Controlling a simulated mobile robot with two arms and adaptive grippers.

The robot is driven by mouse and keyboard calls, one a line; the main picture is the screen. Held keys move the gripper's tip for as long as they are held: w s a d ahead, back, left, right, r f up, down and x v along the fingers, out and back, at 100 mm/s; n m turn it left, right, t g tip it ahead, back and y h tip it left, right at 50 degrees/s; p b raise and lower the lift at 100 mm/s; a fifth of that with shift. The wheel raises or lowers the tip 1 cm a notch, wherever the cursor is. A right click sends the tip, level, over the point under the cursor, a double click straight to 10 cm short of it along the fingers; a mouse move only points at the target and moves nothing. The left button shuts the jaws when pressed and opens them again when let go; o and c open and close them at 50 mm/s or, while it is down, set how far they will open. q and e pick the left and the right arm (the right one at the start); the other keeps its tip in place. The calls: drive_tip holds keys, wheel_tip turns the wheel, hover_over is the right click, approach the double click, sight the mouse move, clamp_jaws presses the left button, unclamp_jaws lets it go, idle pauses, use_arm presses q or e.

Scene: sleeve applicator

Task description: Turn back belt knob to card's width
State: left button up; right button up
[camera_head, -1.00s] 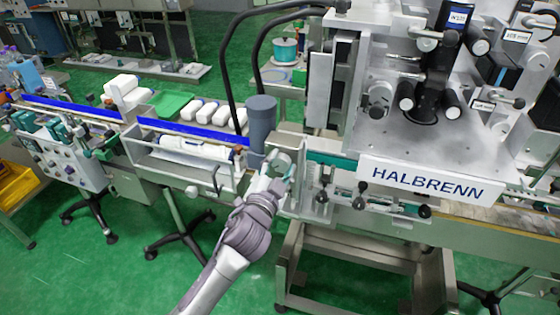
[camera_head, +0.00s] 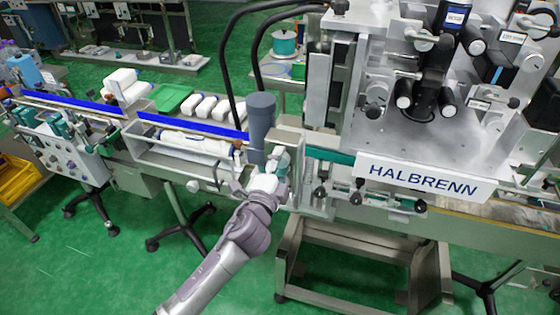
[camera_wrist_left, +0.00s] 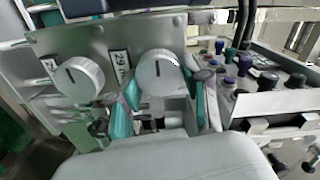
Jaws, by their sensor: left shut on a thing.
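A steel panel (camera_wrist_left: 110,42) in the left wrist view carries two round silver knobs, each with a dark pointer line. My left gripper (camera_wrist_left: 161,92) has its teal-padded fingers on either side of the right-hand knob (camera_wrist_left: 160,72) and is shut on it. That knob's pointer line is nearly upright. The left-hand knob (camera_wrist_left: 78,78) is free, its line slightly tilted. A small label (camera_wrist_left: 121,66) stands between them; I cannot read it, so I cannot tell which is the back belt knob. In the head view the left gripper (camera_head: 272,165) is at the panel, the knobs hidden.
The HALBRENN machine (camera_head: 423,180) stands to the right, with several black knobs along its front. A grey cylinder (camera_head: 262,125) rises just behind the gripper. The green floor in front is open.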

idle(0.4)
use_arm(q)
drive_tip(key=o, duration=1.1)
drive_tip(key=shift+o, duration=0.2)
drive_tip(key=shift+s, duration=0.15)
drive_tip(key=v, duration=1.1)
drive_tip(key=shift+s, duration=0.3)
drive_tip(key=shift+a, duration=0.15)
